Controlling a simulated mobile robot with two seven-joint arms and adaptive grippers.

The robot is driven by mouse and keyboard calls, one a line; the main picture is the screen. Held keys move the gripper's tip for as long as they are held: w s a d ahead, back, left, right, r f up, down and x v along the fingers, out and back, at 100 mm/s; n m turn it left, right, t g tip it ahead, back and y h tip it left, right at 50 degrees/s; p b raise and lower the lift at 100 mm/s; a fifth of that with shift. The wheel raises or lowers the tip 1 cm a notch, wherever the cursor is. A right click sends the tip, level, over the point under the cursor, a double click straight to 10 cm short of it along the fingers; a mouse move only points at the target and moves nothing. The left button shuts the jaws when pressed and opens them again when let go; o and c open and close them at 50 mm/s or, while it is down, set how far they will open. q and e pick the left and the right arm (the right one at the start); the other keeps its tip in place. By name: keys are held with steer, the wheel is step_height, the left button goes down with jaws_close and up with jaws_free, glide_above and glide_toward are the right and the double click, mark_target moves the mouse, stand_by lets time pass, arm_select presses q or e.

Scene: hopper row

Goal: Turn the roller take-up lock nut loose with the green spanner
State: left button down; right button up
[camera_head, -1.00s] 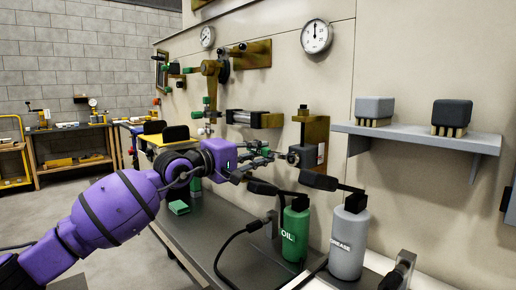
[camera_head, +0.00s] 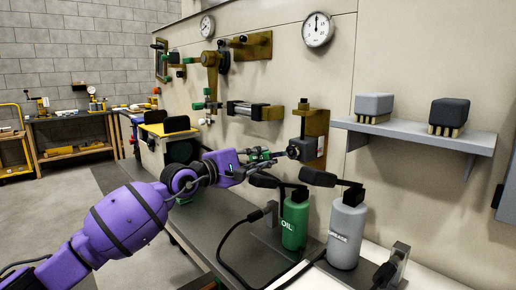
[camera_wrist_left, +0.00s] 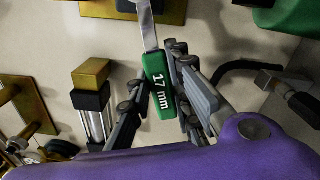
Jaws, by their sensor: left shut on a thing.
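The green spanner (camera_wrist_left: 160,88), marked 17 mm, lies between the fingers of my left gripper (camera_wrist_left: 158,108) in the left wrist view. Its bright metal shank runs up out of that view, so its jaw end is cut off there. In the head view my left gripper (camera_head: 262,162) is shut on the spanner just left of a brass wall bracket (camera_head: 313,128). A dark round fitting (camera_head: 300,150) on this bracket seems to be the take-up lock nut. The spanner's far end is close to it; I cannot tell whether they touch. My right gripper is not in view.
A green oil bottle (camera_head: 294,222) and a grey grease bottle (camera_head: 346,232) stand on the bench below, their dark spouts close under the gripper. A shelf (camera_head: 420,135) with two brushes is at right. Other brass fittings and gauges line the wall.

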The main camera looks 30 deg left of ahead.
arm_select(q)
steer(key=shift+d+f+n, duration=0.15)
steer(key=shift+f+n, duration=0.15)
steer(key=shift+n, duration=0.3)
steer(key=shift+s+f+p, duration=0.1)
steer(key=shift+s+p, duration=0.1)
steer(key=shift+p, duration=0.15)
steer(key=v, duration=0.6)
steer(key=shift+p, duration=0.4)
